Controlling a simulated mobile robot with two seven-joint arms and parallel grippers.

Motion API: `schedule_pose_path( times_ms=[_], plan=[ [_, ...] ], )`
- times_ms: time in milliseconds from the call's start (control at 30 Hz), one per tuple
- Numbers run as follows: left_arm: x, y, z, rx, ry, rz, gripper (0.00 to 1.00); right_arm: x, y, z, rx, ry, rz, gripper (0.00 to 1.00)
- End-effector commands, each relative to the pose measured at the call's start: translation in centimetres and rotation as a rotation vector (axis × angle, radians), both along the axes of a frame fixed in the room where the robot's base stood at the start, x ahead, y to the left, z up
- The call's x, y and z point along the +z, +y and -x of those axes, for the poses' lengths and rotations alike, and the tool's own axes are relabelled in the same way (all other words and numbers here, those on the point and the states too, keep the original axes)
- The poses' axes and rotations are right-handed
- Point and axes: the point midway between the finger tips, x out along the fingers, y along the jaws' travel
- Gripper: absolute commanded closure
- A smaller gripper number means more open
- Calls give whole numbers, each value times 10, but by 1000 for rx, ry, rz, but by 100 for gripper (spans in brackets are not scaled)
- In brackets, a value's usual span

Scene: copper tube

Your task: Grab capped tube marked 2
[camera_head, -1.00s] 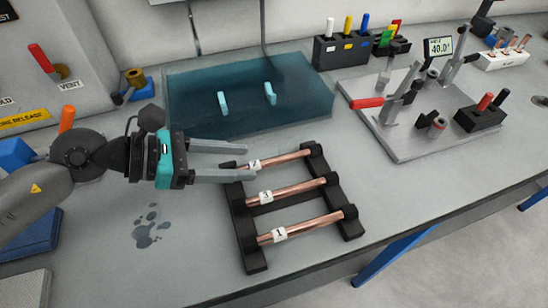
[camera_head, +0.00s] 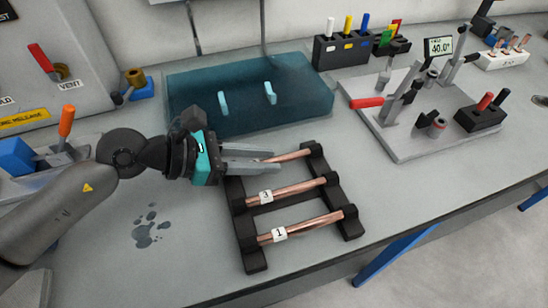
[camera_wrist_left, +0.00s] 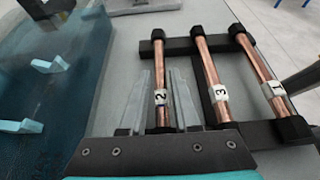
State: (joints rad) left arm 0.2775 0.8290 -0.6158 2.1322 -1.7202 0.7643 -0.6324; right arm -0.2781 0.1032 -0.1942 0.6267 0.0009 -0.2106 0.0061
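Three copper tubes with dark ends lie across a black rack (camera_head: 252,250). The tube marked 2 (camera_head: 292,156) is the farthest one in the head view, partly hidden by my left gripper. Its label 2 shows in the left wrist view (camera_wrist_left: 160,97). The tube marked 3 (camera_head: 300,188) lies in the middle and the tube marked 1 (camera_head: 315,223) is nearest. My left gripper (camera_head: 276,162) is open, its fingers on either side of tube 2 near the label, with a gap visible in the left wrist view. My right gripper is not in view.
A teal translucent tray with two light-blue pegs (camera_head: 300,72) lies behind the rack. A metal plate fixture with a red handle (camera_head: 367,103) stands to the right. Marker holders (camera_head: 340,50) are at the back. Bare bench lies in front of the rack.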

Motion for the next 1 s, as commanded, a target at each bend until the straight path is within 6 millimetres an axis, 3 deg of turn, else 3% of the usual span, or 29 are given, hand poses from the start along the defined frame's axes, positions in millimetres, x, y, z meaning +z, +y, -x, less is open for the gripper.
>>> schedule_pose_path(
  times_ms=[33, 233, 800, 1000],
  plan=[
    [0, 0, 0, 0, 0, 0, 77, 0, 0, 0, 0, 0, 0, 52],
    [0, 0, 0, 0, 0, 0, 99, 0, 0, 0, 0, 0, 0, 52],
    [1, 0, 0, 0, 0, 1, 100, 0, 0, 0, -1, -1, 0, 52],
    [11, 0, -1, 0, -3, 1, 100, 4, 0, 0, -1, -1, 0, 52]
  ],
)
